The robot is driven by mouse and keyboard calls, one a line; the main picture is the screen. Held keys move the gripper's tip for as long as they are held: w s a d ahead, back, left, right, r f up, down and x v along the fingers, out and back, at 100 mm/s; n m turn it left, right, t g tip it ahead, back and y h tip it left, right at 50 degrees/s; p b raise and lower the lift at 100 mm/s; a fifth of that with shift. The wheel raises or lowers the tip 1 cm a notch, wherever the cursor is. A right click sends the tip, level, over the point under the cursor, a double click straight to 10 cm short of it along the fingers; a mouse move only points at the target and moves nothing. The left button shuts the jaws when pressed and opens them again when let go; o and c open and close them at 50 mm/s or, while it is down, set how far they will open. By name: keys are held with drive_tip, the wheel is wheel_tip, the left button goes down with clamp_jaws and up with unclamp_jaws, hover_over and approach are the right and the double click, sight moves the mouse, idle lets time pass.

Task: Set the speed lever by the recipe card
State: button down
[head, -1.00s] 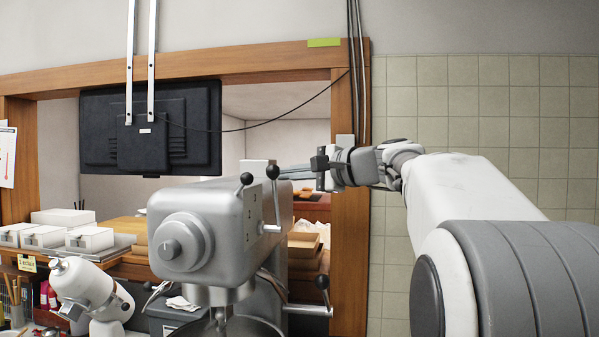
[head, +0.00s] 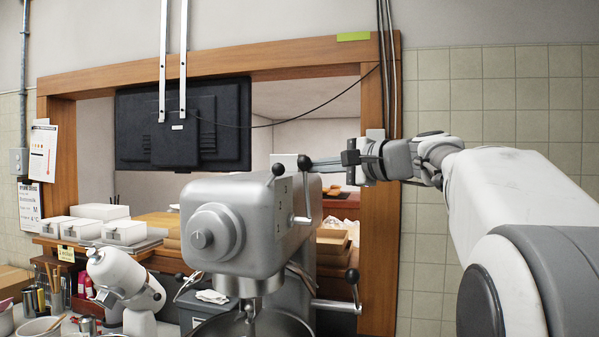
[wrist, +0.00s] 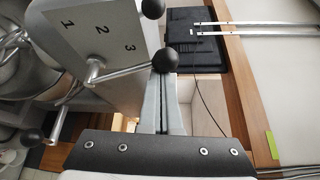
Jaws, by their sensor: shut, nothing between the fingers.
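The steel mixer (head: 235,225) stands in the middle of the head view. Its speed lever (head: 299,195) rises from a pivot on the right side to a black ball knob (head: 304,162). In the wrist view the numbers 1, 2 and 3 run along the mixer's side, and the lever (wrist: 130,70) lies nearest the 3. My gripper (wrist: 164,82) is shut and empty, its fingertips right at the knob; I cannot tell whether they touch. A printed card (head: 30,205) hangs on the left wall; its small text is unreadable, and I cannot tell whether it is the recipe card.
Another black knob (head: 279,170) stands close by on the mixer, and a lower lever knob (head: 352,276) sticks out to the right. A dark screen (head: 183,125) hangs behind. A paper with a red thermometer (head: 42,152) is above the card. A small white mixer (head: 125,280) stands left.

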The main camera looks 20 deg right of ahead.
drive_tip(key=shift+s+a+f+b, duration=0.2)
drive_tip(key=shift+b, duration=0.7)
drive_tip(key=s+a+f+n+t+y+b, duration=0.3)
drive_tip(key=f+n+b, duration=0.7)
drive_tip(key=b, duration=2.3)
drive_tip(key=shift+s+a+f+n+y, duration=0.3)
drive_tip(key=shift+s+a+n+y, duration=0.5)
drive_tip(key=shift+s+n+y, duration=0.85)
drive_tip(key=shift+s+f+m+h+b, duration=0.1)
drive_tip(key=shift+s+m+h+b, duration=0.15)
drive_tip(key=shift+s+h+b, duration=0.1)
